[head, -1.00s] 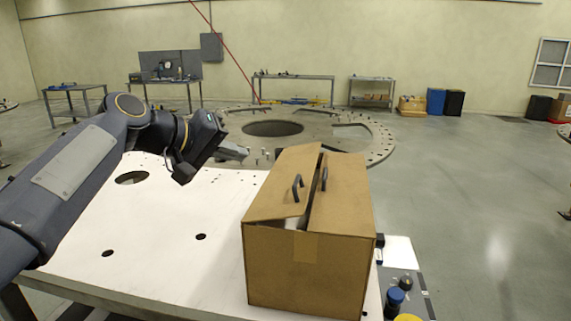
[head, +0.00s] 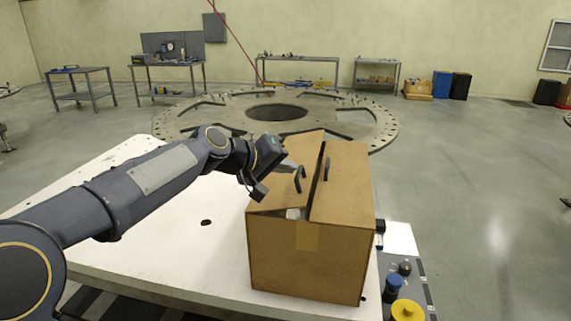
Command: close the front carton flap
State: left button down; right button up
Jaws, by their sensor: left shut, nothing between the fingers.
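The brown cardboard carton (head: 308,262) stands on the white table. Its two top flaps each carry a black handle. The left flap (head: 275,192) and the right flap (head: 346,190) have a narrow gap between them, wider at the near end, where something whitish inside shows. I cannot tell which flap counts as the front one. My left gripper (head: 290,168) is shut and empty at the left flap, with its fingertips close to that flap's handle (head: 300,179). I cannot tell whether it touches the flap. My right gripper is not in view.
The white table (head: 190,245) is clear left of the carton. Right of the carton are a white sheet (head: 400,239), a blue-capped item (head: 393,284) and a yellow round item (head: 407,310). A large ring plate (head: 170,121) lies behind.

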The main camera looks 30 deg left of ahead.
aim_at(309, 181)
pick_arm(q)
jog(key=d+f+b, duration=0.2)
jog(key=shift+w+d+f+b, duration=0.15)
jog(key=shift+w+f+b, duration=0.05)
jog(key=shift+f+b, duration=0.2)
jog(key=shift+r, duration=0.15)
